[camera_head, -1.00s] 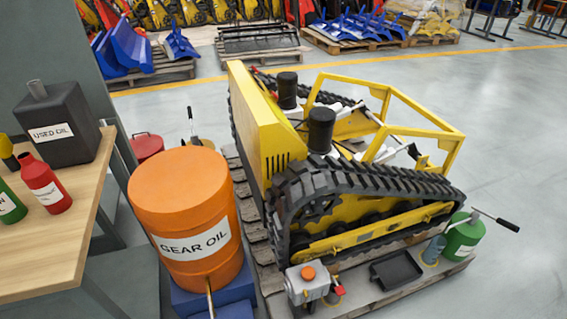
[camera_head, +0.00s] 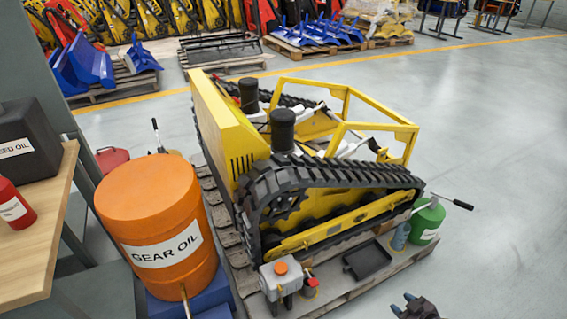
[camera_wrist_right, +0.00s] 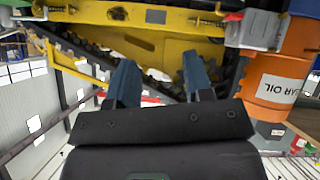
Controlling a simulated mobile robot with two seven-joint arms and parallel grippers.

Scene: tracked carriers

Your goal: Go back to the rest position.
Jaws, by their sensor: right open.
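My right gripper (camera_head: 402,303) shows at the bottom edge of the head view, in front of the pallet and low in the picture. In the right wrist view its two blue-grey fingers (camera_wrist_right: 160,72) stand apart with nothing between them. The yellow tracked carrier (camera_head: 330,215) sits on a wooden pallet (camera_head: 330,290), beyond the gripper. Its yellow side and black track also show in the wrist view (camera_wrist_right: 140,45), behind the fingers. My left gripper is not in view.
An orange gear oil drum (camera_head: 150,205) stands left of the carrier. A bench (camera_head: 45,235) holds a black used oil can (camera_head: 27,140) and a red bottle (camera_head: 12,205). A green can (camera_head: 428,222) and a black tray (camera_head: 367,260) are on the pallet. The floor at right is clear.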

